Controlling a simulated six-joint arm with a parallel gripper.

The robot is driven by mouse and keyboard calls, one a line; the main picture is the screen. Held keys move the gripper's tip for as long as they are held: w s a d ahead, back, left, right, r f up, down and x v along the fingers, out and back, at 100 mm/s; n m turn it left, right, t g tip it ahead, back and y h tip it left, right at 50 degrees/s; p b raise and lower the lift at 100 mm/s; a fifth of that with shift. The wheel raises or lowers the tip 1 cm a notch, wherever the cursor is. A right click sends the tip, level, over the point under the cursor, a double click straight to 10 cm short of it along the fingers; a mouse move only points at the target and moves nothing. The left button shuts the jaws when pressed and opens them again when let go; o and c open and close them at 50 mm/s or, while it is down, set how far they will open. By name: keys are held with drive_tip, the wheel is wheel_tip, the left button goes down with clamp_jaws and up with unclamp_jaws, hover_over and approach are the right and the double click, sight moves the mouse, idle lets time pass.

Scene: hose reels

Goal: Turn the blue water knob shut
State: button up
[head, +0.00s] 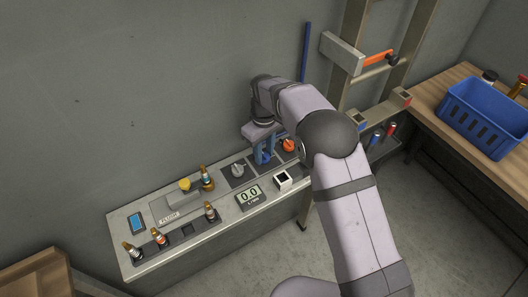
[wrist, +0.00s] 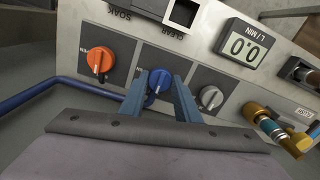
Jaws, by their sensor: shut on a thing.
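The blue water knob (wrist: 160,81) sits on a dark square plate on the panel, between an orange knob and a grey knob. It also shows in the head view (head: 263,156), partly covered by the fingers. My gripper (wrist: 160,88) has its two blue fingers on either side of the blue knob and is shut on it. In the head view my gripper (head: 262,150) points down onto the panel from above. A light mark shows on the knob's face between the fingers.
The orange knob (wrist: 100,60) and grey knob (wrist: 211,97) stand close on either side. A display (wrist: 243,46) reads 0.0 L/MIN. Brass fittings (head: 207,178) stand on the panel (head: 122,214). A blue crate (head: 484,115) sits on the right bench.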

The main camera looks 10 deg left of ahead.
sight(264, 155)
drive_tip(key=shift+r, duration=0.1)
drive_tip(key=o, duration=1)
drive_tip(key=shift+o, duration=0.2)
drive_tip(key=shift+r+b, duration=1.2)
drive_tip(key=shift+r, duration=2.45)
